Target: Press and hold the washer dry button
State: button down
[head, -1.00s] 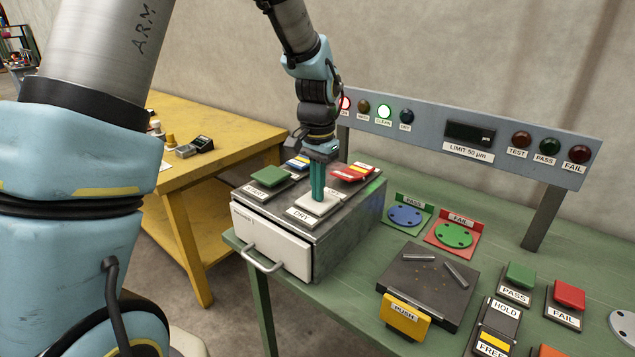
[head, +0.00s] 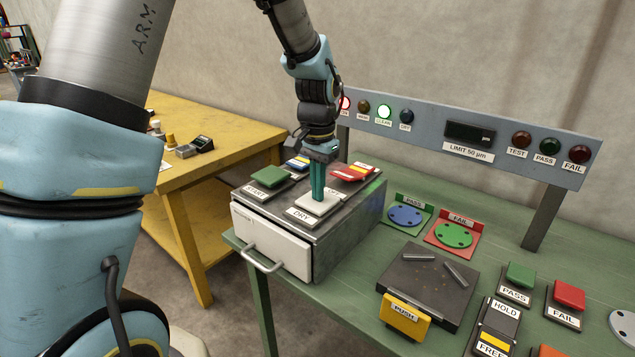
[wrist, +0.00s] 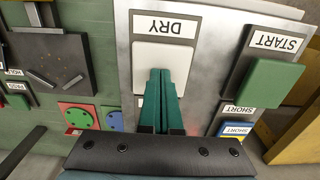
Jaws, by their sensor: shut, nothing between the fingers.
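The washer (head: 345,235) is a grey metal box with a white drawer front, standing on the green bench. Its white DRY button (head: 318,206) is on the top near the front edge; it also shows in the wrist view (wrist: 163,55) under an upside-down DRY label. My gripper (head: 317,198) is shut and empty, with its green fingers pointing down and their tips at the DRY button. In the wrist view the fingertips (wrist: 161,73) overlap the button's lower part. I cannot tell how far the button is pushed in.
A dark plate (head: 428,283) and further buttons lie to the right.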

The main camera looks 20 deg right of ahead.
jog(key=shift+s+a+f, duration=0.15)
jog(key=shift+s+f, duration=0.05)
jog(key=shift+f, duration=0.15)
notch_tip(320, 180, up, 5)
jog(key=p, duration=0.4)
jog(key=shift+w, duration=0.15)
jog(key=shift+r+b, duration=0.4)
jog(key=shift+b, duration=0.15)
notch_tip(320, 180, up, 9)
jog(key=b, duration=0.2)
jog(key=shift+f, duration=0.1)
